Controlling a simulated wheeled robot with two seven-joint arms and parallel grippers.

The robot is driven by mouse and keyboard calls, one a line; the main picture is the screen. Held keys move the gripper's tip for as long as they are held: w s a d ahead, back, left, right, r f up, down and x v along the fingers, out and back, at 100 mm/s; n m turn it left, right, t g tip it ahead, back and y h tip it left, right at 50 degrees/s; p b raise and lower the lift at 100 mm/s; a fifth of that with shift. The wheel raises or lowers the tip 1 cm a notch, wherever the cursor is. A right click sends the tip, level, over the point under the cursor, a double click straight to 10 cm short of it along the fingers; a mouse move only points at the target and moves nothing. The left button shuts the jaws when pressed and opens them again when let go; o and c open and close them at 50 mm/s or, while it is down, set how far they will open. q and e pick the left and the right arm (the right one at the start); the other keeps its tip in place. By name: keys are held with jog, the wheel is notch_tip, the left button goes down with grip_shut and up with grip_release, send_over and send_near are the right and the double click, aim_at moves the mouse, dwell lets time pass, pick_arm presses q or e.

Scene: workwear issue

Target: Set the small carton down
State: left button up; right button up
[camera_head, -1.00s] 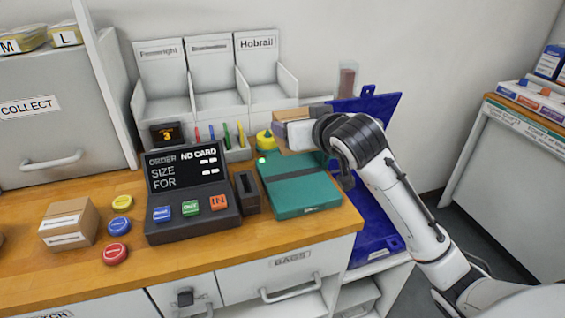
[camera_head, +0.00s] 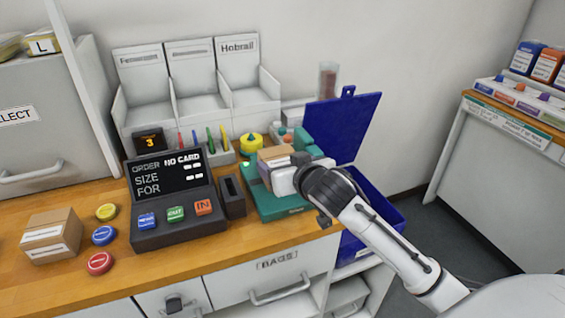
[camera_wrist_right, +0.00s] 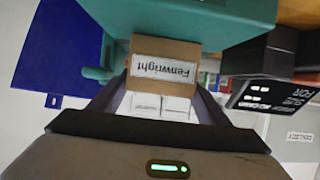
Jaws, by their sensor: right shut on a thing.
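The small brown carton (camera_head: 273,153) is in my right gripper (camera_head: 284,172), low over the green pad (camera_head: 278,206) on the counter. In the right wrist view the carton (camera_wrist_right: 165,55), labelled "Fenwright", sits between the jaws (camera_wrist_right: 163,88), and the green surface (camera_wrist_right: 190,20) lies close beyond it. I cannot tell whether the carton touches the pad. My right arm and gripper hide part of the pad. My left gripper is not in view.
A dark order terminal (camera_head: 172,200) and a slotted block (camera_head: 231,196) stand left of the pad. Another carton (camera_head: 50,236) and coloured buttons (camera_head: 103,235) are farther left. A blue bin with a raised lid (camera_head: 343,127) is at the right. Compartments (camera_head: 195,88) stand behind.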

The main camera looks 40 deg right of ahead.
jog(key=o, duration=1.2)
jog(key=v, duration=1.2)
